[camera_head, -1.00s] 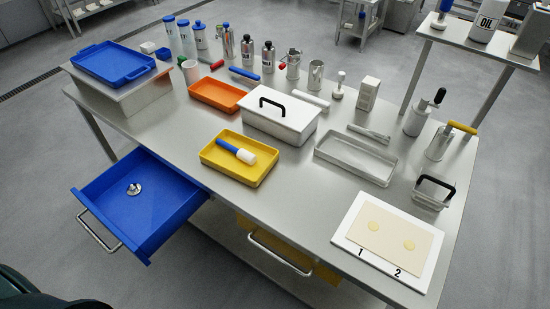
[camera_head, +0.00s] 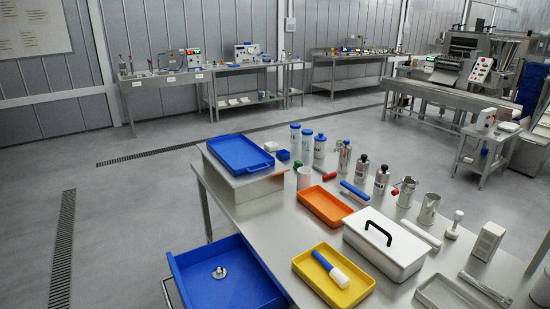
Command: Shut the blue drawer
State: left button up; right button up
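The blue drawer (camera_head: 246,281) is pulled out from under the left front side of the steel table (camera_head: 292,222). A small round metal object (camera_head: 219,272) lies inside it. Part of its metal bar handle (camera_head: 168,292) shows at the lower left, and the drawer's near part is cut off by the bottom edge of the view. Neither of my grippers is in view.
On the table are a blue tray (camera_head: 240,153) on a steel box, an orange tray (camera_head: 325,206), a yellow tray (camera_head: 333,284) with a blue-and-white tool, and a lidded white box (camera_head: 387,246). Several bottles stand behind. Floor left of the drawer is clear.

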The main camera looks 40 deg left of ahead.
aim_at(246, 285)
jog(key=u, duration=0.45)
jog(key=k+j+u, duration=0.1)
jog(key=u, duration=0.35)
jog(key=j+u, duration=0.1)
jog(key=u, duration=0.4)
jog(key=j+u, duration=0.1)
jog(key=u, duration=0.35)
